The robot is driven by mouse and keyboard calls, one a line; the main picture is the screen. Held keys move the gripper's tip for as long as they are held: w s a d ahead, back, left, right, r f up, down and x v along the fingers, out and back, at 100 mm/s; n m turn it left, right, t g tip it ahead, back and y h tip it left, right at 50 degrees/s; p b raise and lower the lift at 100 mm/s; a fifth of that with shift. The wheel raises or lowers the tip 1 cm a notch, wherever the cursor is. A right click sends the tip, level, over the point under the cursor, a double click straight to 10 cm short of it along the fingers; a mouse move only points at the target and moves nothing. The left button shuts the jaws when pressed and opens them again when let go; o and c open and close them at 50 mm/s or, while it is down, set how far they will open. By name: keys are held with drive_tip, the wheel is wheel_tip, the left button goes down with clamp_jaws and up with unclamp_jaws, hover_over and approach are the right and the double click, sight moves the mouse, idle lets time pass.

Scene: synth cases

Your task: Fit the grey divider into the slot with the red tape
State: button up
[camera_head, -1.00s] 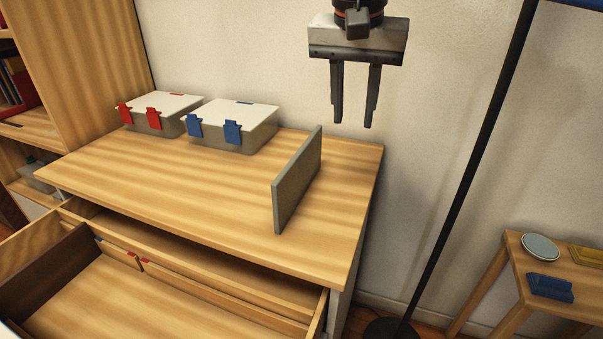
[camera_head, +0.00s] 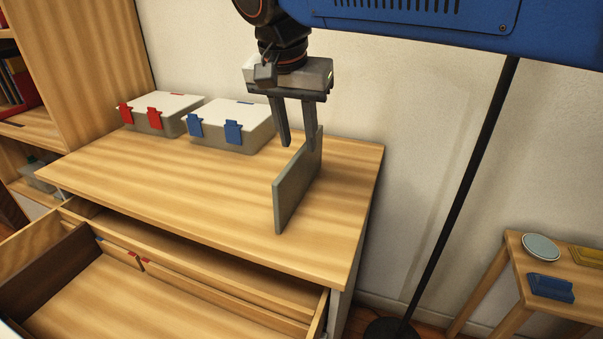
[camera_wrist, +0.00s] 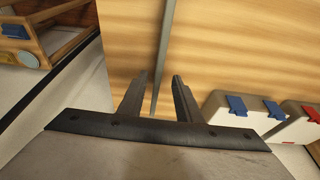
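The grey divider (camera_head: 292,188) stands upright on edge on the wooden top (camera_head: 180,195), near its right end. My gripper (camera_head: 297,149) is open and empty at the far part of the divider's upper edge. In the wrist view the divider (camera_wrist: 165,40) shows as a thin strip running between the two fingers (camera_wrist: 160,76). I cannot tell how far down the fingers reach beside it. Two small pieces of red tape (camera_head: 145,262) are on a long wooden rail inside the open drawer (camera_head: 190,315), with a gap between them. The slot itself is too small to make out.
A blue tape mark (camera_head: 98,239) and a dark brown board (camera_head: 45,265) are at the drawer's left. A box with red clips (camera_head: 165,112) and one with blue clips (camera_head: 232,125) stand at the back. A dark pole (camera_head: 465,190) and small table (camera_head: 520,275) are right.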

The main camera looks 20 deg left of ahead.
sight(304, 164)
drive_tip(key=shift+x, duration=4.2)
drive_tip(key=shift+d, duration=0.2)
drive_tip(key=shift+c, duration=0.7)
clamp_jaws()
